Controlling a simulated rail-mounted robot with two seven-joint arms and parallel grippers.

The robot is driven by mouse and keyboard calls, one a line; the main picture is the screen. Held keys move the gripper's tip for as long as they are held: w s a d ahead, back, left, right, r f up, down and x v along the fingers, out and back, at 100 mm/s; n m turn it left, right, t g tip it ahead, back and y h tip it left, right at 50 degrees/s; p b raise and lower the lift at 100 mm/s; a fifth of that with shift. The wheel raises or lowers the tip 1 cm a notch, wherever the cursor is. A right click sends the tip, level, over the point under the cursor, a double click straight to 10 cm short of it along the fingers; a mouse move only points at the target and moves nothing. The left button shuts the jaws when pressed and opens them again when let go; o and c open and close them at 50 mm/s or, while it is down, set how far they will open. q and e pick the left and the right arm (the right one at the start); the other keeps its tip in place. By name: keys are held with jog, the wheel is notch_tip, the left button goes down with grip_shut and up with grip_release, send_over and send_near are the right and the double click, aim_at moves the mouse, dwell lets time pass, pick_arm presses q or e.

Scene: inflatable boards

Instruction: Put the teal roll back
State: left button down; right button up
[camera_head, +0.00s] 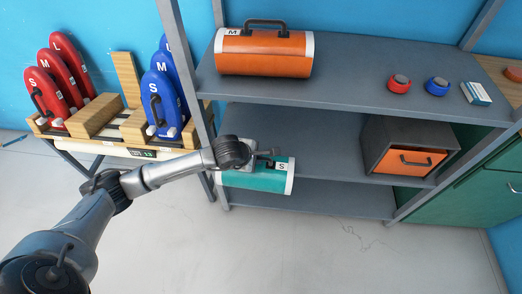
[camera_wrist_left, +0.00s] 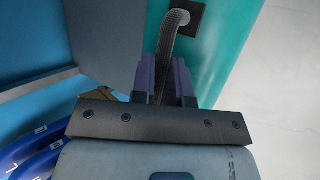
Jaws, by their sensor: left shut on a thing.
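The teal roll (camera_head: 255,180), with a white end band marked S, is at the left part of the grey shelf unit, over the front edge of the middle shelf. I cannot tell whether it rests on a shelf or hangs clear. My left gripper (camera_head: 268,156) is above it, shut on its dark handle. In the left wrist view the fingers (camera_wrist_left: 172,82) close around the ribbed grey handle (camera_wrist_left: 171,35), and the teal surface (camera_wrist_left: 228,45) lies behind. My right gripper is not in view.
An orange roll (camera_head: 264,53) marked M lies on the top shelf (camera_head: 345,75). A grey box with an orange front (camera_head: 404,161) stands at the right of the middle shelf. A rack (camera_head: 98,117) of red and blue boards is at the left. The lowest shelf (camera_head: 330,200) looks clear.

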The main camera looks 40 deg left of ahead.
pick_arm(q)
jog(key=shift+w+a+f+b, duration=0.2)
jog(key=shift+a+f+b, duration=0.15)
jog(key=shift+a+f, duration=0.05)
jog(key=w+a+f+b, duration=0.1)
jog(key=w+a+b, duration=0.7)
jog(key=w, duration=0.7)
jog(key=shift+a+f, duration=0.25)
jog(key=shift+a, duration=0.45)
jog(key=shift+r, duration=0.1)
jog(key=c, duration=1.1)
grip_release()
jog(key=shift+f, duration=0.2)
